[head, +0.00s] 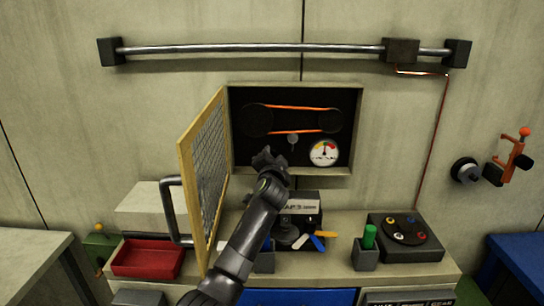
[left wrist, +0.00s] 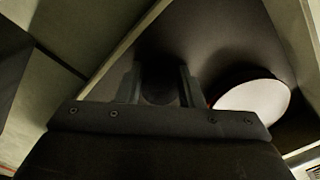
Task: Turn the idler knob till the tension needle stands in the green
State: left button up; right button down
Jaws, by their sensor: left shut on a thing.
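The tension gauge (head: 324,153) is a white round dial with coloured marks, low on the right inside the open wall box. Its needle is too small to read. In the left wrist view a white disc (left wrist: 253,106), likely the gauge, stands right of the fingers. My left gripper (head: 268,156) reaches into the box's lower left. In the left wrist view its fingers (left wrist: 160,88) are shut on a dark round thing, likely the idler knob (left wrist: 160,80). The head view hides that knob behind the gripper. A small grey round part (head: 293,138) sits below the orange belt (head: 302,108).
The mesh door (head: 204,165) stands open left of my arm. Below are a red tray (head: 148,258), a black machine (head: 300,206), coloured-handled tools (head: 318,240), a green cylinder in a holder (head: 369,237) and a black box with coloured buttons (head: 405,236). A metal rail (head: 250,48) runs above.

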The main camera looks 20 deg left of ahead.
pick_arm(q)
jog(key=shift+f, duration=0.1)
dwell(0.3)
jog(key=o, duration=1)
jog(key=shift+s, duration=0.1)
jog(key=b+v, duration=0.2)
jog(key=v, duration=1.5)
jog(key=shift+b, duration=0.4)
jog(key=shift+s+d, duration=0.1)
jog(key=shift+s, duration=0.1)
